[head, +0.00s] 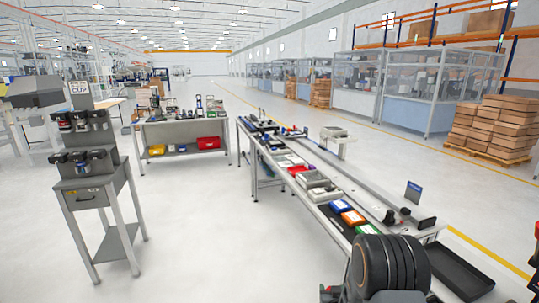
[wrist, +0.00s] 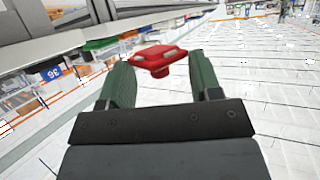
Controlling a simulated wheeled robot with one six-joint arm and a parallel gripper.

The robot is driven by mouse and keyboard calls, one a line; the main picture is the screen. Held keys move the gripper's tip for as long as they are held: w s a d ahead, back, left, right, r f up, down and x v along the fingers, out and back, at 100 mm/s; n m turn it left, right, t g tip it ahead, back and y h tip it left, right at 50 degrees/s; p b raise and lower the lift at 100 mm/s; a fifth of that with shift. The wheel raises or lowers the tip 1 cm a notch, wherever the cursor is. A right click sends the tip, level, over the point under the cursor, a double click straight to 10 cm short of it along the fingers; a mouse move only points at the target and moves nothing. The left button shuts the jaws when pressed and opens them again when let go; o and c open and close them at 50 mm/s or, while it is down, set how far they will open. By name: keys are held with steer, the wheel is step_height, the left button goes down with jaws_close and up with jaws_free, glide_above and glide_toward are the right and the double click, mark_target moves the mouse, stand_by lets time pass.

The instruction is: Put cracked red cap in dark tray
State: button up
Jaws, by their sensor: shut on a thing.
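A red cap (wrist: 160,58) sits between the two green fingers of my gripper (wrist: 162,76) in the wrist view. My gripper is shut on it and holds it up, with the floor and table far behind. The cap has a wide flat top and a narrower lower part; I cannot make out a crack. A dark tray (head: 462,270) shows at the lower right in the head view, by the near end of the long table. It looks empty in the part I see; my arm hides its left side. The gripper is not clear in the head view.
The long table (head: 318,196) carries several blue, orange, green and grey boxes. A grey stand (head: 90,190) with dark items is at the left, and another workbench (head: 180,130) stands behind. Open floor lies between the stand and the long table.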

steer(key=s+a+f+n+y, duration=0.1)
steer(key=s+a+f, duration=0.3)
steer(key=s, duration=0.4)
steer(key=shift+s+a+f, duration=0.15)
steer(key=shift+s+f, duration=0.25)
steer(key=shift+f, duration=0.3)
steer(key=shift+a, duration=0.1)
